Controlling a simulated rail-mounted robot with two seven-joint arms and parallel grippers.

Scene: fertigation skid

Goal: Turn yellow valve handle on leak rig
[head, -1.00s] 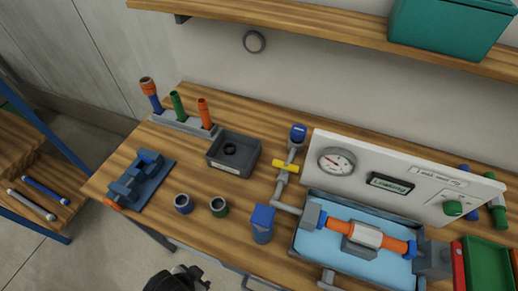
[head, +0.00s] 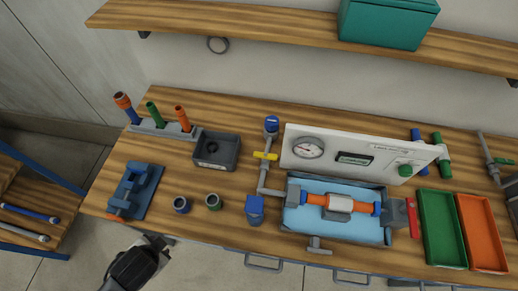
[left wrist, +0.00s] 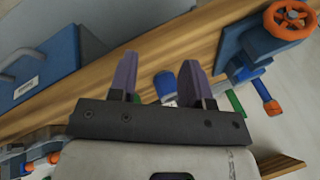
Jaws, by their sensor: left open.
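The yellow valve handle (head: 265,156) sits crosswise on a grey vertical pipe with a blue cap (head: 271,125), left of the white gauge panel (head: 360,148) of the leak rig. The pipe bends at its foot toward the blue water tray (head: 291,220). My left gripper (head: 140,262) is low at the left in the head view, off the bench's front edge and well away from the handle. In the left wrist view its two fingers (left wrist: 158,64) are apart and empty. The yellow handle does not show there. My right gripper is not in view.
A blue vise (head: 137,190), two small rings (head: 182,204), a black box (head: 216,150) and a blue block (head: 254,209) stand on the bench. Green (head: 441,229) and orange (head: 482,233) trays lie right. A shelf (head: 240,30) runs above.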

